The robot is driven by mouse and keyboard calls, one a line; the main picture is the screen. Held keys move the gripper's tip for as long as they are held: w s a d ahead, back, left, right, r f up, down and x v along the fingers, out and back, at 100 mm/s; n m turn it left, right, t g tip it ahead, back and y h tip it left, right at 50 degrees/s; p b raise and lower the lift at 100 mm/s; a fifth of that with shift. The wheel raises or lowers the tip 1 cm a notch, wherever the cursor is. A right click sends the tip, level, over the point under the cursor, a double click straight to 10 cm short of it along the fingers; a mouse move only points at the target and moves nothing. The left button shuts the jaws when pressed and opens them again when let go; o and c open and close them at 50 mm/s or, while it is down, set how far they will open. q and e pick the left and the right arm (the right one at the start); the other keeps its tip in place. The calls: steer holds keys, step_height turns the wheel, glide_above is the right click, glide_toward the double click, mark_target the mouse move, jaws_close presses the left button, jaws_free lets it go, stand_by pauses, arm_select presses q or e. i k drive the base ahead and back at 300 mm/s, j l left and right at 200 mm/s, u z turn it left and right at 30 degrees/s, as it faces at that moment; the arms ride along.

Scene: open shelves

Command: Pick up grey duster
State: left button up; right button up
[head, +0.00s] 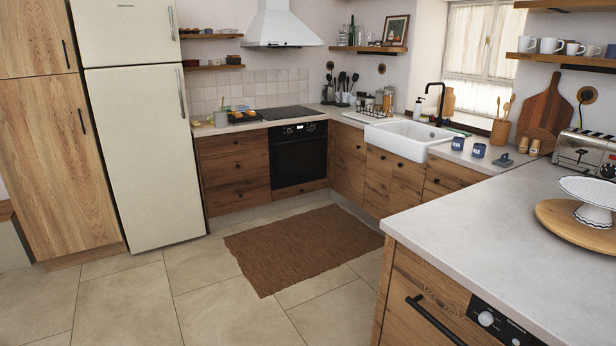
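A small grey-blue object (503,160) lies on the right-hand counter, to the right of two dark blue mugs. It may be the grey duster, but it is too small to tell for sure. Nothing else in the head view is clearly a duster. Neither of my grippers is in view.
The right counter (480,222) has a wide bare top. A white cake stand (592,196) on a round wooden board and a toaster (585,150) stand at its right. The tiled floor holds a brown rug (303,246). A white sink (405,139) lies beyond.

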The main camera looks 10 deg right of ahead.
mark_target(502, 162)
steer(key=i+z, duration=0.1)
steer(key=i, duration=0.55)
steer(key=i+j, duration=0.15)
steer(key=i, duration=0.5)
steer(key=i+z, duration=0.15)
steer(key=i, duration=0.5)
steer(key=i+j+z, duration=0.15)
steer(key=i+z, duration=0.3)
steer(key=i+j+z, duration=0.3)
steer(key=z, duration=0.15)
steer(key=i+j+z, duration=0.6)
steer(key=j+z, duration=0.3)
steer(key=i+j+z, duration=0.1)
steer(key=j, duration=0.15)
steer(key=j+z, duration=0.15)
steer(key=j, duration=0.15)
